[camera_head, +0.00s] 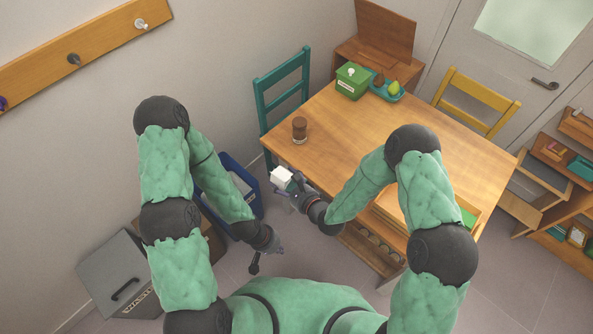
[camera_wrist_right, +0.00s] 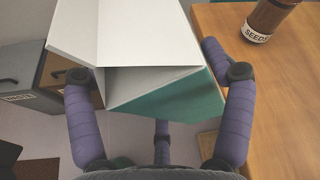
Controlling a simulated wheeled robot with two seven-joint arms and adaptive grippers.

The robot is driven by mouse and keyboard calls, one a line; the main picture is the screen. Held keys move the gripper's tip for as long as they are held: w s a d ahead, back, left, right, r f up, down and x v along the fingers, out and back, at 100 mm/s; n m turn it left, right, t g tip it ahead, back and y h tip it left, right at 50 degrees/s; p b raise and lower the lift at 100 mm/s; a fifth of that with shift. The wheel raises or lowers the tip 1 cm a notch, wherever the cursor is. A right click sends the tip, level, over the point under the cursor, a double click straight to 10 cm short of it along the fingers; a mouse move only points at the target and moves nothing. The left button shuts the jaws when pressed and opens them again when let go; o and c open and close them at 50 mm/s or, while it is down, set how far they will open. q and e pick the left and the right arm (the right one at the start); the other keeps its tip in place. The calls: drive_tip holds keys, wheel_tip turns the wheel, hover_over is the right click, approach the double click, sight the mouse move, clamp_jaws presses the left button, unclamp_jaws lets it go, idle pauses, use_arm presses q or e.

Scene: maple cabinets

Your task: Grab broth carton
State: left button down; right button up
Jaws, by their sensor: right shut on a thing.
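The broth carton (camera_head: 281,177), white with a teal-green side, is in my right gripper (camera_head: 292,191) just off the table's left edge, above the floor side. In the right wrist view the carton (camera_wrist_right: 140,55) fills the space between the purple fingers (camera_wrist_right: 158,82), its pale folded top towards the camera and a green face lower right. The gripper is shut on it. My left gripper (camera_head: 266,258) hangs low at the left, fingers spread, open and empty, away from the table.
A wooden table (camera_head: 340,150) carries a brown seeds jar (camera_head: 299,127), a green box (camera_head: 351,84) and a teal tray (camera_head: 399,97) with a pear. A blue bin (camera_head: 248,208) and a grey waste bin (camera_head: 110,270) stand left. Chairs (camera_head: 263,105) edge the table.

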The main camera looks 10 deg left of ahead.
drive_tip(key=shift+s+a+r, duration=0.1)
drive_tip(key=shift+s+a, duration=0.75)
drive_tip(key=shift+s, duration=0.25)
drive_tip(key=shift+s+a, duration=0.8)
drive_tip(key=shift+s, duration=0.3)
drive_tip(key=m+g+p, duration=0.1)
drive_tip(key=m, duration=0.1)
drive_tip(key=m+g+y+p, duration=0.1)
drive_tip(key=m, duration=0.1)
drive_tip(key=shift+y, duration=0.3)
drive_tip(key=shift+d, duration=0.15)
